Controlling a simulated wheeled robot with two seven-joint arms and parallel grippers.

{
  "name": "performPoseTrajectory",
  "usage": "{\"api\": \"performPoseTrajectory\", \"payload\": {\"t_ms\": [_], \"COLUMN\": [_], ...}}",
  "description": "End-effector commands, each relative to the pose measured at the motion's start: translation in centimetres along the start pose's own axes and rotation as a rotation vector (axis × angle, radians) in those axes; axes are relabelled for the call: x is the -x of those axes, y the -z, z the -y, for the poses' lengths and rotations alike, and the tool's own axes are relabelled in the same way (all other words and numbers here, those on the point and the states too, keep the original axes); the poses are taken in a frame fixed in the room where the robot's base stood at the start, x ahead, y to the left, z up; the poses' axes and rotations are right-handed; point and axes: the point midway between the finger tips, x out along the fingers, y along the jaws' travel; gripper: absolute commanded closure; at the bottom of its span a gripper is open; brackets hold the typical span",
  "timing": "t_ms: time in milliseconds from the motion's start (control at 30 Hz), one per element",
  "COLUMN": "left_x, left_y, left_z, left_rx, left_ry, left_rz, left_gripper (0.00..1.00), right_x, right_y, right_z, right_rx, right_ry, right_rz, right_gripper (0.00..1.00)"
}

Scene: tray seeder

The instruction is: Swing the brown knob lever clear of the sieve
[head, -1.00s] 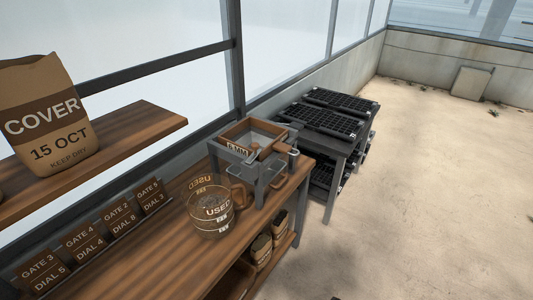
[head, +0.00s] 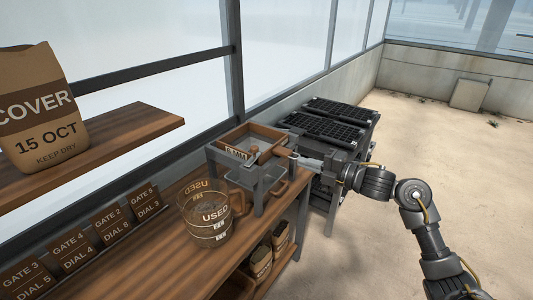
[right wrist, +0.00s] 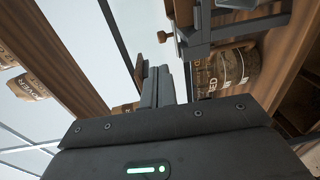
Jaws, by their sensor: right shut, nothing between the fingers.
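The sieve (head: 232,138) is a wooden-framed box with a size label, on a grey metal stand on the bench. The brown knob (head: 254,149) of the lever shows over the sieve's right front part. In the right wrist view a brown knob (right wrist: 164,37) shows beyond the fingertips, beside the grey stand. My right gripper (head: 299,158) is at the right side of the stand, shut and empty, pointing left towards the sieve. Its fingers (right wrist: 159,72) are together in the right wrist view. Whether they touch the lever is unclear. My left gripper is out of view.
A clear jug (head: 208,216) marked USED stands in front of the stand. Black seed trays (head: 325,124) lie on a rack behind my right gripper. Gate and dial cards (head: 75,250) stand along the bench's back. A shelf (head: 125,135) holds a COVER bag (head: 33,112).

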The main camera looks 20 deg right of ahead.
Motion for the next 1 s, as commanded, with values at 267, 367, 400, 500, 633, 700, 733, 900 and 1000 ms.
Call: {"api": "performPoseTrajectory", "payload": {"t_ms": [267,367,400,500,633,700,733,900,1000], "left_x": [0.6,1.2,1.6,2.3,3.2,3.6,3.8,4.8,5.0], "left_y": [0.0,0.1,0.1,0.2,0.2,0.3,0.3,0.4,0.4], "left_z": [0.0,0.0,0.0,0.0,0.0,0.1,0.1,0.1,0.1], "left_rx": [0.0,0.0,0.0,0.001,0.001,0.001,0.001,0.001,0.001], "left_ry": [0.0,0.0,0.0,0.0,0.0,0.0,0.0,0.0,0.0], "left_rz": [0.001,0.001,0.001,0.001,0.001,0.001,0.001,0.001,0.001], "left_gripper": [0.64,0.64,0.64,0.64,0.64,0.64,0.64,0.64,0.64], "right_x": [-1.2,-2.8,-3.6,-5.7,-8.5,-9.8,-10.3,-12.7,-13.5], "right_y": [-0.1,0.0,0.0,0.0,0.0,0.0,0.0,0.0,-0.1], "right_z": [-0.2,-0.3,-0.4,-0.4,-0.4,-0.4,-0.3,-0.2,-0.1], "right_rx": [-0.007,-0.008,-0.011,-0.011,-0.01,-0.01,-0.01,-0.008,-0.007], "right_ry": [-0.002,-0.003,-0.004,-0.003,-0.002,-0.002,-0.002,-0.001,0.0], "right_rz": [0.002,0.0,0.0,0.001,0.0,0.001,0.0,0.0,0.001], "right_gripper": [1.0,1.0,1.0,1.0,1.0,1.0,1.0,1.0,1.0]}}
